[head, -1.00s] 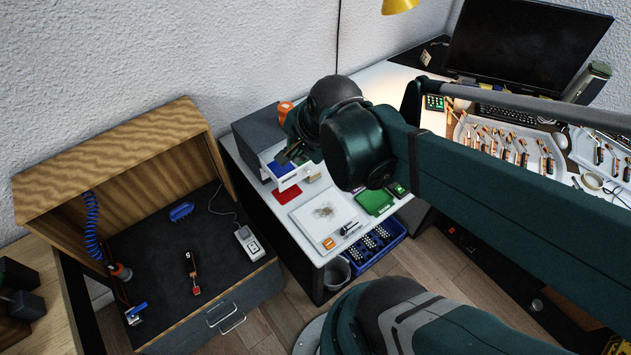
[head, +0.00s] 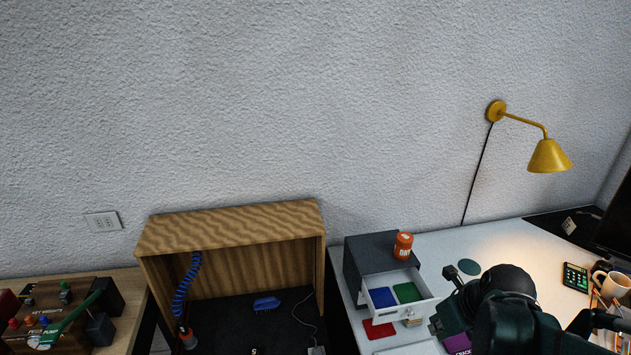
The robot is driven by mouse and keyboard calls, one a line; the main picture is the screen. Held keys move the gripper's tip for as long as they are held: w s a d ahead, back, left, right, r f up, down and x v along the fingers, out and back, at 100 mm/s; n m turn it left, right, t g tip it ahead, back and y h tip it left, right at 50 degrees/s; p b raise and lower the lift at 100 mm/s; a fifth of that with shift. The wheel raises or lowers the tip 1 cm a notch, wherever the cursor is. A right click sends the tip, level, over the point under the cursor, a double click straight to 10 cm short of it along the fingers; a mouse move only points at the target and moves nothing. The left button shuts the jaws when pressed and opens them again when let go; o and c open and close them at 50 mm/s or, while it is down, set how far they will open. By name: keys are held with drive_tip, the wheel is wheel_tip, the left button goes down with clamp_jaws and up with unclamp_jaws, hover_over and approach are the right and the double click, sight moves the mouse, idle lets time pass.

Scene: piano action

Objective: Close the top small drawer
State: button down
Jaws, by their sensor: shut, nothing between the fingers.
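The small dark grey drawer unit (head: 357,272) stands at the left end of the white desk. Its top drawer (head: 425,302) is white and pulled out toward the front right. A blue square (head: 382,297) and a green square (head: 407,292) lie inside it. My gripper (head: 436,326) is shut and empty, just right of the drawer's front corner. It looks apart from the drawer, but the exact gap is hard to judge. My dark arm hides the desk behind it.
An orange container (head: 403,245) stands on top of the unit. A red square (head: 379,329) lies on the desk below the drawer. A wooden cabinet (head: 230,231) stands to the left, and a yellow lamp (head: 549,157) hangs on the wall.

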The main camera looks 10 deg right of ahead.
drive_tip(key=shift+s+d+f+m, duration=0.1)
drive_tip(key=shift+d+f+m, duration=0.1)
drive_tip(key=shift+f+m, duration=0.15)
drive_tip(key=shift+f, duration=0.1)
idle(0.3)
drive_tip(key=w+f+b, duration=0.4)
drive_tip(key=w+f, duration=0.3)
drive_tip(key=f, duration=0.2)
drive_tip(key=shift+w, duration=0.35)
idle(0.8)
drive_tip(key=b, duration=0.2)
hover_over(395, 298)
drive_tip(key=s, duration=0.1)
drive_tip(key=shift+a, duration=0.1)
drive_tip(key=shift+w+r, duration=0.1)
drive_tip(key=shift+w, duration=0.35)
